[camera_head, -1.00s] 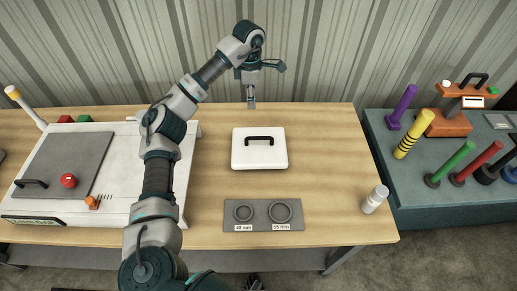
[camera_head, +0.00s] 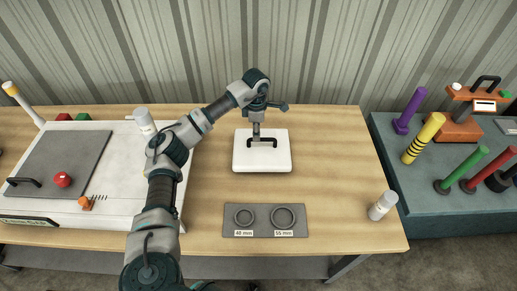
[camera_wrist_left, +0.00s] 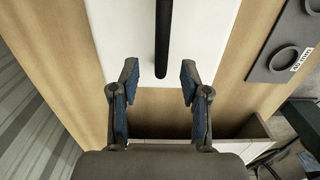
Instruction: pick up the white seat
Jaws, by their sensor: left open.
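The white seat (camera_head: 262,161) is a flat white block with a black bar handle (camera_head: 262,141) on top, lying on the wooden table. In the left wrist view the white seat (camera_wrist_left: 205,45) fills the upper middle, and its handle (camera_wrist_left: 162,38) runs down toward the gap between the fingers. My left gripper (camera_head: 256,137) points down over the handle, hiding part of it. In the left wrist view my left gripper (camera_wrist_left: 158,82) is open, one finger on each side of the handle's line, not closed on it. I cannot tell its exact height. My right gripper is not in view.
A grey plate with two rings (camera_head: 264,220) lies in front of the seat. A white panel (camera_head: 110,190) with a grey lid is on the left. A green-grey bench with coloured pegs stands at right.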

